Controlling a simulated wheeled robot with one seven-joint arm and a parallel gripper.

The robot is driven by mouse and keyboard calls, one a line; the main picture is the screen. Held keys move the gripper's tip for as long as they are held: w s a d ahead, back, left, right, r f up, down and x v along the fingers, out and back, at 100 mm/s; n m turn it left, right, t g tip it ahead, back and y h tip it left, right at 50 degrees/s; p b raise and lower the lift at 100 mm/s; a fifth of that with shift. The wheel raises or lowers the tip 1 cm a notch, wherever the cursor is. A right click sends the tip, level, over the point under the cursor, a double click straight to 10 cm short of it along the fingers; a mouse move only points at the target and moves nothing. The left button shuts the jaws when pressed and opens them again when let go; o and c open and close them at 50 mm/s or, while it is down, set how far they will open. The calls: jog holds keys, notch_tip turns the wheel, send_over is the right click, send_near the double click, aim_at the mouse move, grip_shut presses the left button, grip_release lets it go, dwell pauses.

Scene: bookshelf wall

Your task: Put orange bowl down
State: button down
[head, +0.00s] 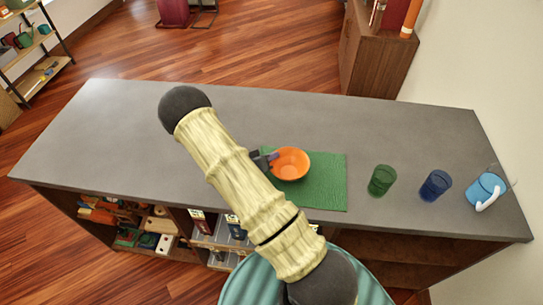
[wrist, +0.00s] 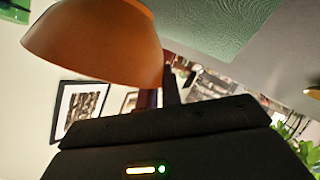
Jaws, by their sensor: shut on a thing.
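The orange bowl (head: 290,164) is upright over the green mat (head: 325,186) on the grey counter (head: 120,130). My gripper (head: 268,158) is shut on the bowl's left rim in the head view. My arm hides part of the mat's left side. In the wrist view the bowl (wrist: 95,45) fills the upper left, with my gripper (wrist: 170,88) at its edge and the green mat (wrist: 220,25) behind. I cannot tell whether the bowl's base touches the mat.
A green glass (head: 381,181), a blue glass (head: 435,185) and a light blue mug (head: 485,191) stand right of the mat. The counter's left part and back strip are clear. Shelves with several items (head: 130,225) lie below its front edge.

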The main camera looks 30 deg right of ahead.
jog(key=c, duration=1.6)
grip_release()
jog(key=shift+w+f, duration=0.1)
jog(key=shift+o, duration=0.2)
jog(key=shift+d, duration=0.1)
jog(key=shift+a+r, duration=0.2)
jog(key=shift+a, duration=0.1)
jog(key=b+v, duration=0.2)
jog(key=v, duration=0.9)
jog(key=shift+s+a+r+b, duration=0.15)
jog(key=shift+s+a+b, duration=0.15)
jog(key=shift+b, duration=0.1)
jog(key=shift+d, duration=0.1)
